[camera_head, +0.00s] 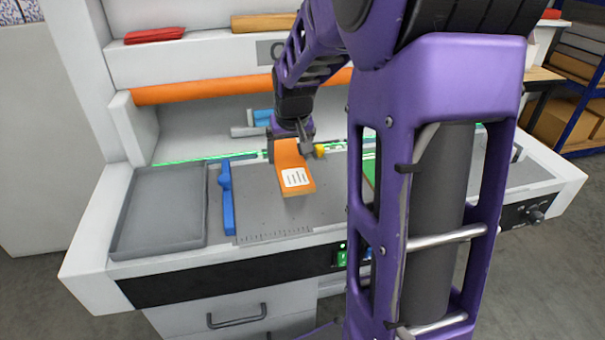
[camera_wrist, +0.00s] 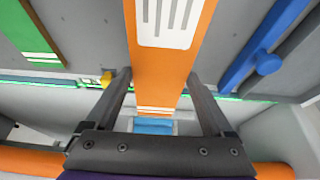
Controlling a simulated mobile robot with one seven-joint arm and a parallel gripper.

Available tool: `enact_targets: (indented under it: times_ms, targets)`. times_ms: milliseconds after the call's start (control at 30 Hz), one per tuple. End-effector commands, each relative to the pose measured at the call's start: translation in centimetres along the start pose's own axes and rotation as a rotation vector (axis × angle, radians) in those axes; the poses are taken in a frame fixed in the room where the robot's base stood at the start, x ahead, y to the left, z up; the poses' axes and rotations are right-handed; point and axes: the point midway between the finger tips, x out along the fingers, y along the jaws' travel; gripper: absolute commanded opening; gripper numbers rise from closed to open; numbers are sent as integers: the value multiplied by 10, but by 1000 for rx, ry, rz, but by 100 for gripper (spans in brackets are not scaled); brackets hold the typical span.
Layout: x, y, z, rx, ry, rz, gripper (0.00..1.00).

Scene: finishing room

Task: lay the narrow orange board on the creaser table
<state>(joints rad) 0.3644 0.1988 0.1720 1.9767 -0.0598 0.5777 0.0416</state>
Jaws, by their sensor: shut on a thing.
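The narrow orange board (camera_head: 290,160) with a white printed label is over the grey creaser table (camera_head: 255,205). In the wrist view the board (camera_wrist: 170,65) runs lengthwise between the fingers. My gripper (camera_head: 291,141), also in the wrist view (camera_wrist: 163,85), is shut on the board near its far end. The near end points toward the table's front ruler marks. I cannot tell whether the board touches the table or hangs just above it. My arm hides part of the table to the right.
A blue guide bar (camera_head: 227,200) stands left of the board, with an empty grey tray (camera_head: 165,205) beyond it. A green board (camera_wrist: 28,32) lies on the other side, partly behind my arm. An orange roller (camera_head: 205,90) spans the back. A yellow knob (camera_head: 319,151) is near my gripper.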

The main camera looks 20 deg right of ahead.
Motion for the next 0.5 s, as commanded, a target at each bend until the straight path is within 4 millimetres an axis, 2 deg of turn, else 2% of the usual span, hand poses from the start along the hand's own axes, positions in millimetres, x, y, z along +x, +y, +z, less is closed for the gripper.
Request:
enact_targets:
  times_ms: [167, 400, 500]
  targets:
    - [18, 0, 8, -1, -1, -1, 21]
    - [53, 0, 22, -1, -1, -1, 21]
    - [58, 0, 24, 0, 1, -1, 21]
